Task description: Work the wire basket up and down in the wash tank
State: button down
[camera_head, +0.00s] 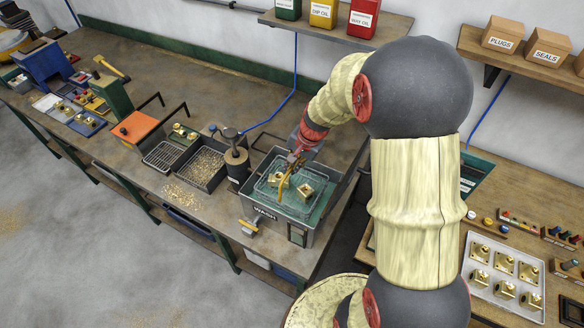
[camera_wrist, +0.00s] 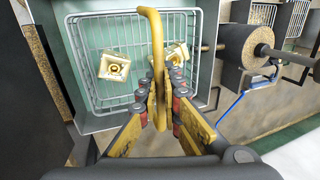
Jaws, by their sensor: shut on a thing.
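The wash tank (camera_head: 251,207) is a grey box marked WASH at the front of the bench, with greenish liquid inside. The wire basket (camera_head: 264,188) is in the tank's opening, and its wire floor and rim show in the wrist view (camera_wrist: 84,42). Two brass parts lie in it, one on the left (camera_wrist: 114,66) and one partly behind my fingers (camera_wrist: 176,54). My gripper (camera_wrist: 160,104) is shut on the basket's yellow hooped handle (camera_wrist: 156,42), above the basket. How deep the basket sits in the liquid is hard to tell.
Left of the tank stand a dark cylinder on a post (camera_head: 237,163), a tray of brass chips (camera_head: 204,168) and a wire rack (camera_head: 163,155). Loose chips (camera_head: 184,196) lie on the bench. A shelf with cans (camera_head: 323,14) hangs behind the tank.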

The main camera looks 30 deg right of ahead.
jog(key=shift+w+r+p, duration=0.1)
jog(key=shift+r+p, duration=2.55)
jog(key=shift+r, duration=1.45)
notch_tip(320, 180, up, 4)
jog(key=p, duration=0.2)
jog(key=shift+p, duration=0.35)
